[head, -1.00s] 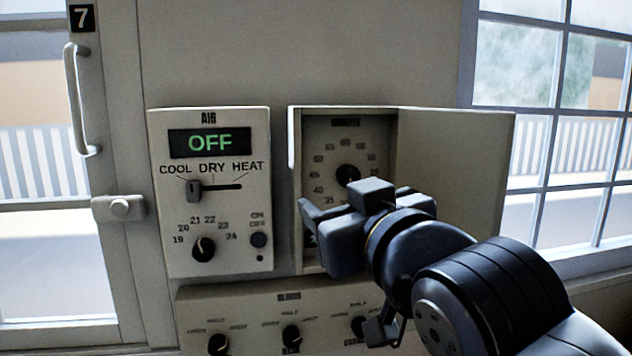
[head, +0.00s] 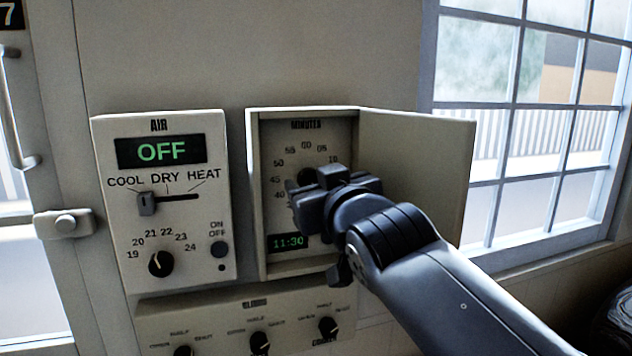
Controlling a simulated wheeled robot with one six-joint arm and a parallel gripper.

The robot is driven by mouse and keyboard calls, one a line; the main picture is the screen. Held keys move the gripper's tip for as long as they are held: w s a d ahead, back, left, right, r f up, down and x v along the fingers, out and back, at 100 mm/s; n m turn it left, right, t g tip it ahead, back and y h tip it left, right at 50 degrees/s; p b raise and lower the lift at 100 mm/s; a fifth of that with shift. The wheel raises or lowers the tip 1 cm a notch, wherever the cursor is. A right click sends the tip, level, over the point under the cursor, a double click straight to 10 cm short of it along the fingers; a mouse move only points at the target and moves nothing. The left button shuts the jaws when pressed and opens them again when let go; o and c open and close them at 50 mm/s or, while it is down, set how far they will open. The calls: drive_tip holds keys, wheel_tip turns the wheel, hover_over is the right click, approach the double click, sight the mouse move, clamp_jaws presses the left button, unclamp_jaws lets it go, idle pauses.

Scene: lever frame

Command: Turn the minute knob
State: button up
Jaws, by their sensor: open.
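The minute knob (head: 307,175) is a dark round knob inside the open timer box (head: 253,200). Numbers ring it under the label MINUTES, and only its upper part shows. My gripper (head: 296,194) is open in front of the dial, just below the knob in the picture. It covers the lower and right part of the dial. I cannot tell whether the fingers touch the knob or stand around it. A green display (head: 288,242) in the box reads 11:30.
The box's door (head: 415,180) stands open to the right, close to my arm. The AIR panel (head: 165,220) at left reads OFF and has a slider (head: 147,204) and a knob (head: 160,264). A lower panel (head: 205,312) holds several knobs. A window (head: 530,130) is at right.

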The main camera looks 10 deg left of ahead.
drive_tip(key=shift+c, duration=0.2)
drive_tip(key=c, duration=1)
drive_tip(key=shift+o, duration=0.2)
drive_tip(key=shift+n, duration=0.4)
drive_tip(key=n+p, duration=0.1)
drive_tip(key=n, duration=0.3)
drive_tip(key=shift+n, duration=0.3)
drive_tip(key=n+p, duration=0.1)
drive_tip(key=n, duration=0.5)
drive_tip(key=shift+a, duration=0.1)
